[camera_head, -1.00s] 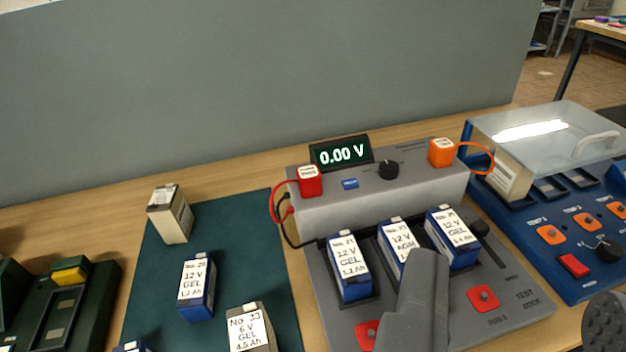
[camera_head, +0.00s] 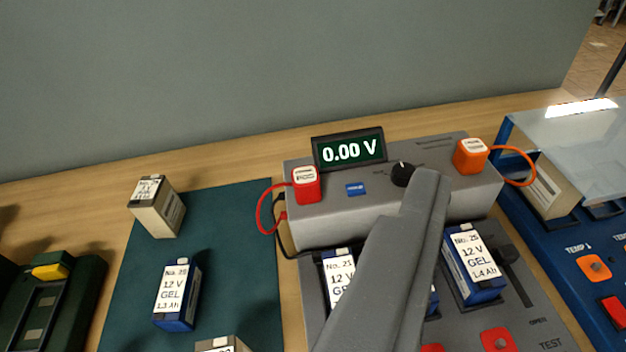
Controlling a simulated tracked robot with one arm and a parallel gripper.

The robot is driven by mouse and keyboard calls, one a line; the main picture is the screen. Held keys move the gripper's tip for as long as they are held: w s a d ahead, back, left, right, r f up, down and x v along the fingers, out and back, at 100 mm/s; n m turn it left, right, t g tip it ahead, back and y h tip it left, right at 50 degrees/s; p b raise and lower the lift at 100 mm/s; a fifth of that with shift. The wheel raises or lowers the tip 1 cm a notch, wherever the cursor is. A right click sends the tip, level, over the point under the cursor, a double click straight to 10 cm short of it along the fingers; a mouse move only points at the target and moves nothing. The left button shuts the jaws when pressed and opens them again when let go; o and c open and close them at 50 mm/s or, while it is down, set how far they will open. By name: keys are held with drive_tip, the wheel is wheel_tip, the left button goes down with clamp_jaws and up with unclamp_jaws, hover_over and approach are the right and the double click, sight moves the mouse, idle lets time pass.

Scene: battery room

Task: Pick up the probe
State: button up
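Two block-shaped probes sit on top of the grey tester (camera_head: 335,222). The red probe (camera_head: 306,186) stands at the left with a red cable looping down beside it. The orange probe (camera_head: 471,156) stands at the right with an orange cable. Both have white labels too small to read surely. A grey part of my gripper (camera_head: 426,185) reaches up from the bottom, its tip in front of the tester near the black knob (camera_head: 402,173), between the probes and apart from both in the picture. Only one finger-like piece shows. It hides the middle battery and part of the left one.
The display (camera_head: 349,149) reads 0.00 V. Blue batteries (camera_head: 474,262) stand in the tester's dock. Other batteries (camera_head: 157,208) stand on the green mat (camera_head: 235,235). A green device (camera_head: 50,305) is at left, a blue one with a clear lid (camera_head: 575,143) at right. A grey wall rises behind.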

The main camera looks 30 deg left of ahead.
drive_tip(key=w+d+f+n+g+p, duration=0.1)
drive_tip(key=w+d+f+p, duration=0.1)
drive_tip(key=w+f+p, duration=0.7)
drive_tip(key=n+g+y+p, duration=0.3)
drive_tip(key=n+y+p, duration=0.35)
drive_tip(key=p, duration=0.55)
approach(307, 187)
drive_tip(key=shift+s+d+f+m+y, duration=0.15)
drive_tip(key=shift+s+d+m+y, duration=0.1)
drive_tip(key=shift+d, duration=0.25)
drive_tip(key=shift+s+d+f+m+y, duration=0.1)
drive_tip(key=shift+s+d+y, duration=0.15)
drive_tip(key=shift+d, duration=0.25)
drive_tip(key=x, duration=0.7)
drive_tip(key=shift+a+f, duration=0.2)
drive_tip(key=shift+a, duration=0.1)
drive_tip(key=shift+r+x, duration=0.25)
drive_tip(key=shift+x, duration=1.05)
drive_tip(key=shift+r+x, duration=0.2)
drive_tip(key=shift+x, duration=1.15)
drive_tip(key=shift+w+a+f, duration=0.3)
drive_tip(key=shift+w+a, duration=0.05)
drive_tip(key=shift+w, duration=0.2)
